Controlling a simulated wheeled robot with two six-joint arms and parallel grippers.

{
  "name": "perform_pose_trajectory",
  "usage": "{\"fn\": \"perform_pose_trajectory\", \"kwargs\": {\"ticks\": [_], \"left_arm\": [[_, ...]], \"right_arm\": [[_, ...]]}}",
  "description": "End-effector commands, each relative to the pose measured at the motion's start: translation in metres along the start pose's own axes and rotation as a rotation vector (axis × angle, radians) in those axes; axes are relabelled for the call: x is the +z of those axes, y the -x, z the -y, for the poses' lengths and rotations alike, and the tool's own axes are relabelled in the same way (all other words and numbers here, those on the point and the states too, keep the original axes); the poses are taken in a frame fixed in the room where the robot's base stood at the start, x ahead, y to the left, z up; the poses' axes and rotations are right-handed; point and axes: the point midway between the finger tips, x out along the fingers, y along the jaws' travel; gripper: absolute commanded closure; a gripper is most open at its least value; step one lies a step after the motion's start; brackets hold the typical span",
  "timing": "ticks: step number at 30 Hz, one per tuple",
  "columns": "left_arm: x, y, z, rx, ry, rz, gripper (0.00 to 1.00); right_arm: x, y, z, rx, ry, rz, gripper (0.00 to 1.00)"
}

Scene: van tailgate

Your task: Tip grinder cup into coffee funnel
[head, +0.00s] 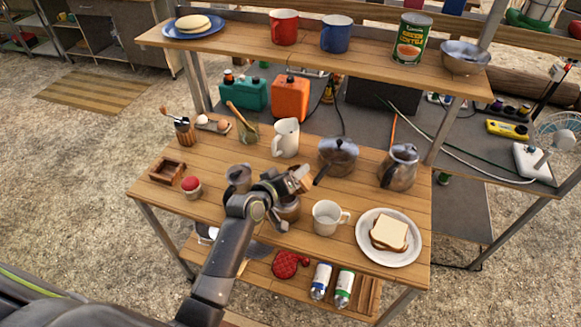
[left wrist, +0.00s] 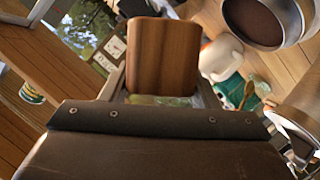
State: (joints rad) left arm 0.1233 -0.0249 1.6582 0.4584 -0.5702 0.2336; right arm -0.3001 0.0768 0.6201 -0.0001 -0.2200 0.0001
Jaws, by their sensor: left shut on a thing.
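My left gripper (head: 298,180) is shut on a small wooden piece, which I take to be the grinder cup (head: 306,185). In the left wrist view the grinder cup (left wrist: 163,55) is a brown wooden block between the fingers; its opening and contents are hidden. A round metal vessel (head: 288,212), probably holding the coffee funnel, stands just below the gripper and is partly covered by it. It seems to be the metal rim with a dark brown inside in the left wrist view (left wrist: 297,14). The wrist picture is strongly tilted. My right gripper is out of view.
A metal pot (head: 238,180) stands left of the gripper, a saucepan (head: 338,157) behind right. A white mug (head: 327,218) and a plate (head: 364,247) with bread are to the right. A white jug (head: 286,137) stands behind. The upper shelf (head: 250,44) overhangs the back.

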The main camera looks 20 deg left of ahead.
Motion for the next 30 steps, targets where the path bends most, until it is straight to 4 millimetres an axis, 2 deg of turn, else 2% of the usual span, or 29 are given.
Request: {"fn": "perform_pose_trajectory", "kwargs": {"ticks": [1,18,22,30], "left_arm": [[-0.005,0.002,-0.005,-0.014,-0.030,0.000,0.69],[-0.016,0.006,-0.018,-0.185,-0.446,0.001,0.69],[-0.018,0.007,-0.021,-0.224,-0.541,0.001,0.69],[-0.018,0.007,-0.021,-0.262,-0.633,0.000,0.69]], "right_arm": [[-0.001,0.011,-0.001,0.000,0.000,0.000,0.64],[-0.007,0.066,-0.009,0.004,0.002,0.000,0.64],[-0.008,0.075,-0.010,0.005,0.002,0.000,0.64],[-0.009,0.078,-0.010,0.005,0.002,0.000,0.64]]}}
